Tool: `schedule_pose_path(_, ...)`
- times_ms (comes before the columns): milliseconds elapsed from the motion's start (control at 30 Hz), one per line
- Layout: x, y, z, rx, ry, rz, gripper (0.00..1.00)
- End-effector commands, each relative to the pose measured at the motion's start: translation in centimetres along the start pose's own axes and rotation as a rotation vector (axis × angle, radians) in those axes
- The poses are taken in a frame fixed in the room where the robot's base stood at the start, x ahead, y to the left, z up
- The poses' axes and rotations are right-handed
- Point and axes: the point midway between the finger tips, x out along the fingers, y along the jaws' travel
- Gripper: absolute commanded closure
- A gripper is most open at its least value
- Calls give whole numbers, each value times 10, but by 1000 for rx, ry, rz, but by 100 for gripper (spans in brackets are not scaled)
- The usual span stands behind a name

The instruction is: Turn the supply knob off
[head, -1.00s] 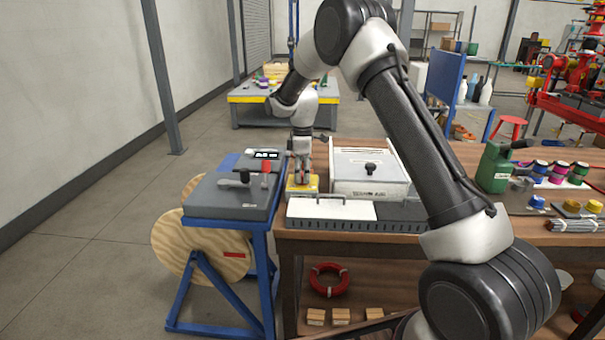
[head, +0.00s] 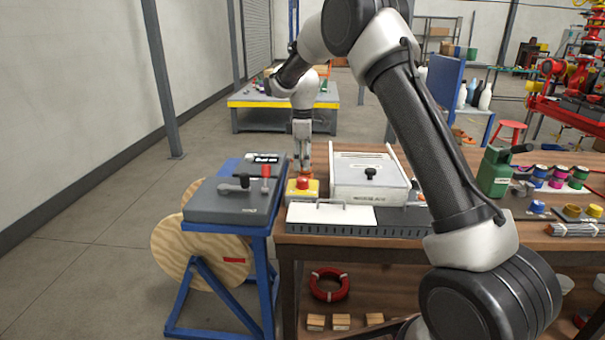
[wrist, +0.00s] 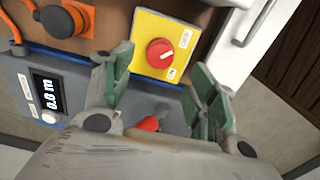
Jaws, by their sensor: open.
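The supply knob is a round red knob (head: 303,182) on a yellow box (head: 312,194) at the left end of the wooden bench. In the wrist view the red knob (wrist: 160,52) has a pale line across its face, and the yellow box (wrist: 143,38) carries small white labels, too small to read. My gripper (head: 303,168) is above and behind the box in the head view. In the wrist view my gripper (wrist: 165,85) is open and empty, with the knob visible beyond its green-padded fingers and not touched by them.
A white lidded case (head: 360,180) is close right.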

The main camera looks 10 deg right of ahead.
Motion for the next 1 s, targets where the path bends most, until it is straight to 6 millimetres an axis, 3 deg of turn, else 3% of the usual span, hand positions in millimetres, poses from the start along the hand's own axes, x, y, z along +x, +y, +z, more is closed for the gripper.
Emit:
schedule_pose_path(200, -40, 1, 0, 0, 1, 2, 42)
schedule_pose_path(400, -51, 0, 0, 0, 0, 0, 42)
schedule_pose_path(700, -51, 0, 0, 11, 0, 0, 42)
schedule_pose_path(867, -50, 2, -1, 140, 5, 8, 42)
schedule_pose_path(1000, -17, -32, 19, 366, -44, -52, 42)
